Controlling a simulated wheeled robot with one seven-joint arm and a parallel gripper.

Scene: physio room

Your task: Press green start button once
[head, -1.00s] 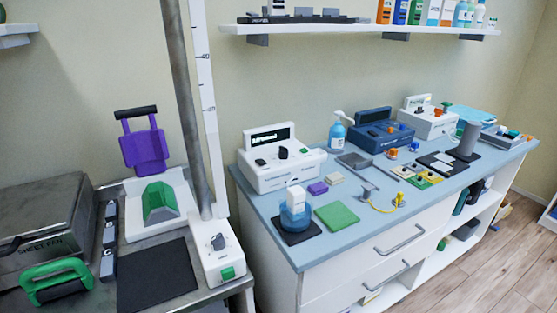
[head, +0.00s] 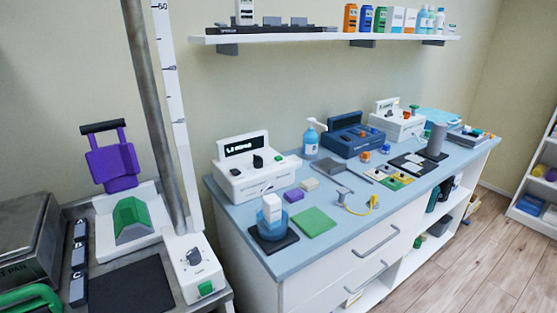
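Several green controls are in the head view, and I cannot read which one is labelled start. A small green control (head: 278,157) is on the white console (head: 252,179) at the left end of the blue counter, beside a black knob. Another green knob (head: 414,107) tops the white console (head: 397,124) further back. My gripper is not in view.
The blue counter (head: 333,239) holds a blue cup, a green pad (head: 314,222), a dark blue console (head: 352,137) and small parts. A metal column (head: 155,110) and a wall shelf (head: 330,36) stand close by. Wooden floor (head: 480,260) is free at right.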

